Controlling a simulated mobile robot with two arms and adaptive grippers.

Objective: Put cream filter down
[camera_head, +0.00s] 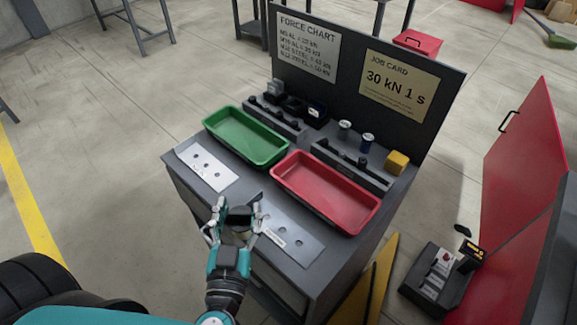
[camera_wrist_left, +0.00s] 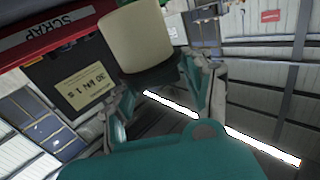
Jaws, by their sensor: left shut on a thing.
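My left gripper (camera_head: 240,218) is shut on the cream filter and holds it at the front edge of the grey bench (camera_head: 183,178). In the left wrist view the cream filter (camera_wrist_left: 136,38) is a cream cylinder with a dark end, between the fingers. In the head view only a dark end of it (camera_head: 239,214) shows clearly; the fingers hide much of the rest. I cannot tell whether it touches the bench. My right gripper is in neither view.
A green tray (camera_head: 210,126) and a red tray (camera_head: 353,228) stand on the bench. Two pale plates, left (camera_head: 207,168) and right (camera_head: 290,240), lie before them. Racks, small cylinders and a yellow block (camera_head: 397,163) are behind. A dark board (camera_head: 352,62) rises at the back.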

